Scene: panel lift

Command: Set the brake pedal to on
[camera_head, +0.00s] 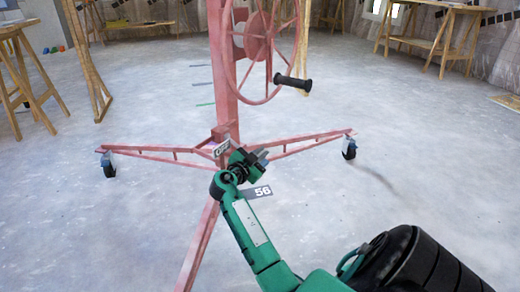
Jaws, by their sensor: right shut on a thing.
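The red panel lift (224,75) stands on the floor in the middle of the head view. A small plate that seems to read OFF (221,147) sits at the foot of its post; I take it as part of the brake pedal. My right gripper (256,158), on a green arm from the lower right, is at the post's foot, just right of this plate. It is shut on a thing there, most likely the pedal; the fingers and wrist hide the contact. My left gripper is not in view.
The lift's crank wheel (268,48) with a black handle (292,82) hangs above my right gripper. Legs with casters (349,149) spread left and right; another leg runs toward me. Wooden trestles (440,40) stand far back.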

